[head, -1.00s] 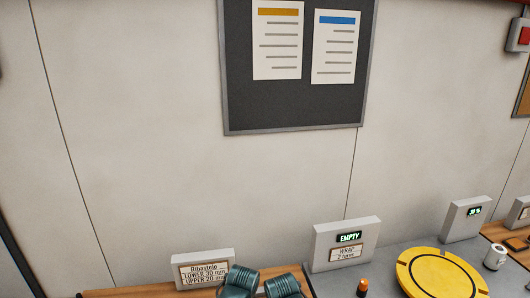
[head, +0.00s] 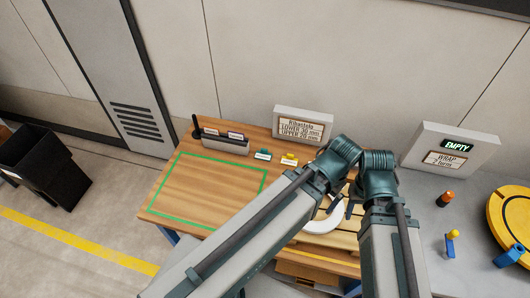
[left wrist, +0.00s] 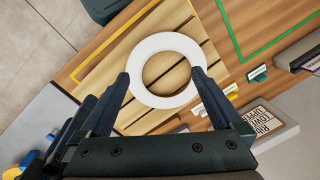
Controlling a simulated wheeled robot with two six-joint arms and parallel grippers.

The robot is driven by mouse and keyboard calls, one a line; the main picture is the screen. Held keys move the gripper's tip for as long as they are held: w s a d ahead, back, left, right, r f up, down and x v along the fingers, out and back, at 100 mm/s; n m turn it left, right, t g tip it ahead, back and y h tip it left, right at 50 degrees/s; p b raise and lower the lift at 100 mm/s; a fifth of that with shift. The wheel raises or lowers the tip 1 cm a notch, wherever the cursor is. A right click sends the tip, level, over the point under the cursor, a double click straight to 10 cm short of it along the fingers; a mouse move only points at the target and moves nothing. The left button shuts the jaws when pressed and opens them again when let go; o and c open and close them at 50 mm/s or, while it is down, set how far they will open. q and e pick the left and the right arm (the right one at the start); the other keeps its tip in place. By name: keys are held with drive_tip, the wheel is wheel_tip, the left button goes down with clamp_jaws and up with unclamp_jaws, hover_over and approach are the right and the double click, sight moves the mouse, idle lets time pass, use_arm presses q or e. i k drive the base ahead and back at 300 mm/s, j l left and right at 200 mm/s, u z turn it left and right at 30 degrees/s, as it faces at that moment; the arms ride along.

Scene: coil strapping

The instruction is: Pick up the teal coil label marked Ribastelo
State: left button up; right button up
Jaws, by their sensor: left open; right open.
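A small teal label (head: 263,155) stands on the wooden table, behind the green outline's right corner. It also shows in the left wrist view (left wrist: 257,73), at the right; its print is too small to read. A yellow label (head: 289,160) stands beside it, and also shows in the left wrist view (left wrist: 231,89). My left gripper (left wrist: 166,76) is open and empty over a white ring (left wrist: 146,94), apart from the teal label.
A grey sign (head: 303,124) reading Ribastelo stands behind the labels. A grey holder (head: 222,144) with cards is to their left. The green-outlined area (head: 205,190) is bare. A yellow turntable (head: 513,218) and an orange-topped piece (head: 446,198) are at the right.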

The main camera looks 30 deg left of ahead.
sight(263, 155)
drive_tip(key=k, duration=0.65)
drive_tip(key=z, duration=1.2)
drive_tip(key=k+j, duration=0.25)
drive_tip(key=j, duration=0.15)
drive_tip(key=k+j, duration=0.25)
drive_tip(key=j, duration=0.15)
drive_tip(key=k+j, duration=0.25)
drive_tip(key=j, duration=0.15)
drive_tip(key=k+j, duration=0.25)
drive_tip(key=j, duration=0.15)
drive_tip(key=i+j, duration=0.25)
drive_tip(key=j, duration=0.2)
drive_tip(key=i+z, duration=0.05)
